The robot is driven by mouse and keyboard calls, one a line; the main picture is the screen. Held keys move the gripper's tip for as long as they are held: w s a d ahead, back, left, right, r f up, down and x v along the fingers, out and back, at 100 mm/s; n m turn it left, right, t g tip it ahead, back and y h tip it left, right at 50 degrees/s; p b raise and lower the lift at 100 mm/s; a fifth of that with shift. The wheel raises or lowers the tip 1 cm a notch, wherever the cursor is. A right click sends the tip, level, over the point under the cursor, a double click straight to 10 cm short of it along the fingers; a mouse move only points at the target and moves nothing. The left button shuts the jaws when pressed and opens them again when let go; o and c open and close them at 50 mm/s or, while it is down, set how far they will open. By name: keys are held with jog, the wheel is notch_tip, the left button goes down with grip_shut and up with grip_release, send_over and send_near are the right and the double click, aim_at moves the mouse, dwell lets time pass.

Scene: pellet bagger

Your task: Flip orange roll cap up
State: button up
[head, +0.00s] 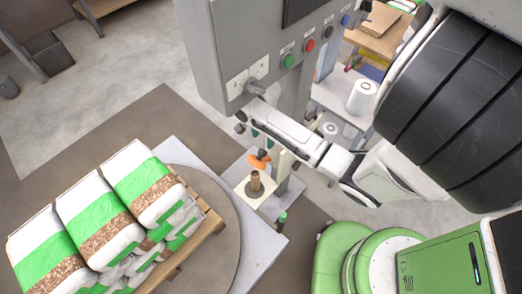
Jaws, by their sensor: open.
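The orange roll cap (260,159) is a small piece in the middle of the head view, just behind and above a short brown post (255,181) on a pale plate. It looks tilted; its hinge is too small to make out. My gripper (254,134) reaches in from the right on my white arm and is open. Its dark fingertips appear a little above the cap in the picture, with no visible contact. Whether anything is between the fingers is too small to tell.
A grey control box (232,62) with buttons and a knob stands close above my gripper. A pallet (187,238) with stacked green-and-white bags sits on a turntable at left. White film rolls (362,97) stand behind on a bench. Open floor lies at upper left.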

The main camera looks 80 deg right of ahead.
aim_at(263, 150)
notch_tip(263, 150, down, 9)
jog(key=shift+r+b, duration=0.2)
jog(key=shift+b, duration=0.1)
jog(key=shift+c, duration=0.2)
grip_shut()
dwell(0.4)
